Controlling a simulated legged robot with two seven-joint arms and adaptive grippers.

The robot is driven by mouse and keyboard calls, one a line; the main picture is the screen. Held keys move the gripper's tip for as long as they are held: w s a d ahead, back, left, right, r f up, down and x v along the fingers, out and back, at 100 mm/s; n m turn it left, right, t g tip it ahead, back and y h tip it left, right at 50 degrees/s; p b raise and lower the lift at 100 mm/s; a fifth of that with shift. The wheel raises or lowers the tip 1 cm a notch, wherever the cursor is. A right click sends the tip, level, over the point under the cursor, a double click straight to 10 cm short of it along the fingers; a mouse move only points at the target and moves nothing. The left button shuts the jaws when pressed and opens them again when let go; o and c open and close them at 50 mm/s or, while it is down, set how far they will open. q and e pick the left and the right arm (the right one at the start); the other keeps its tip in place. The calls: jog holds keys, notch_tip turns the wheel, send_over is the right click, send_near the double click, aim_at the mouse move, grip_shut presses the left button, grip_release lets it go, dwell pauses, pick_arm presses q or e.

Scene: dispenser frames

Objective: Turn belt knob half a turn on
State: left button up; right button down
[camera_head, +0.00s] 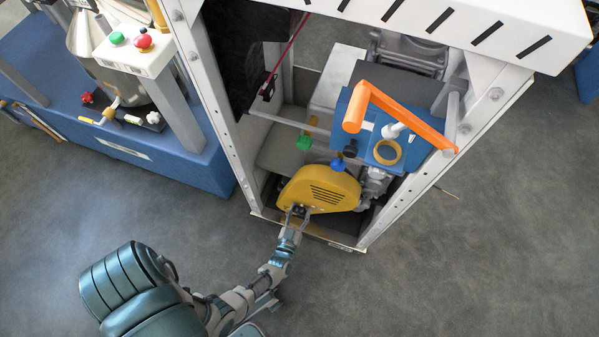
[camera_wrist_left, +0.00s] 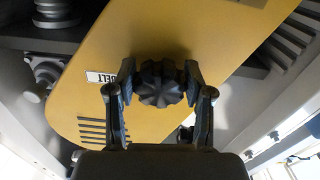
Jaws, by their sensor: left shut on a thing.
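The belt knob (camera_wrist_left: 161,83) is a dark, ribbed round knob on the yellow belt cover (camera_wrist_left: 95,65), beside a white label reading BELT (camera_wrist_left: 101,77). My left gripper (camera_wrist_left: 160,85) has a finger on each side of the knob and is shut on it in the left wrist view. In the head view the yellow cover (camera_head: 318,190) sits low in the machine frame. My left gripper (camera_head: 297,213) reaches its lower left edge, where the knob is small and partly hidden by the fingers. My right gripper is not in view.
The white frame posts (camera_head: 212,100) stand on both sides of the cover. An orange handle (camera_head: 400,112) and a blue box (camera_head: 360,115) are above it. A blue bench with red and green buttons (camera_head: 143,41) stands at the left. Grey floor (camera_head: 480,270) is clear at the right.

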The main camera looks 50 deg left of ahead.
pick_arm(q)
jog(key=shift+s+d+f+m, duration=0.15)
jog(key=shift+d+f+m, duration=0.1)
jog(key=shift+f+m, duration=0.05)
jog(key=o, duration=1.2)
jog(key=shift+c, duration=0.2)
jog(key=shift+a+r, duration=0.1)
jog(key=shift+r, duration=0.05)
jog(key=shift+a+r, duration=0.1)
